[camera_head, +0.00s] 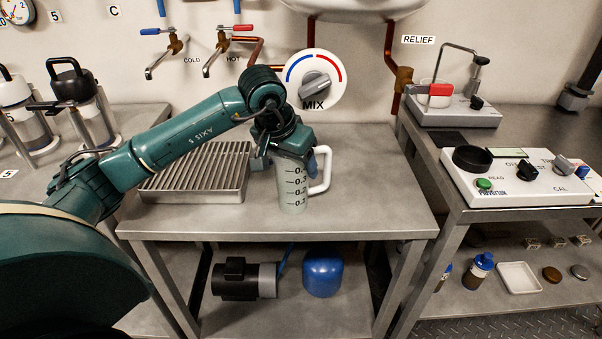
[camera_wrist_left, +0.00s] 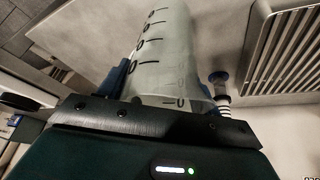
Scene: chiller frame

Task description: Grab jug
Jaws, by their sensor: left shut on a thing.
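The jug (camera_head: 291,188) is a translucent measuring jug with black scale marks and a white handle on its right side. It stands upright on the steel table (camera_head: 370,190), right of the slatted drain tray. My left gripper (camera_head: 292,160) comes down from above and is shut on the jug near its upper part. In the left wrist view the jug (camera_wrist_left: 165,50) fills the space between the blue finger pads. The jug's rim is hidden by the gripper. My right gripper is in neither view.
A slatted drain tray (camera_head: 198,175) lies left of the jug. Behind are the MIX dial (camera_head: 313,82), the COLD tap (camera_head: 170,48) and the HOT tap (camera_head: 218,48). A control box (camera_head: 525,178) stands on the right bench. The table right of the jug is clear.

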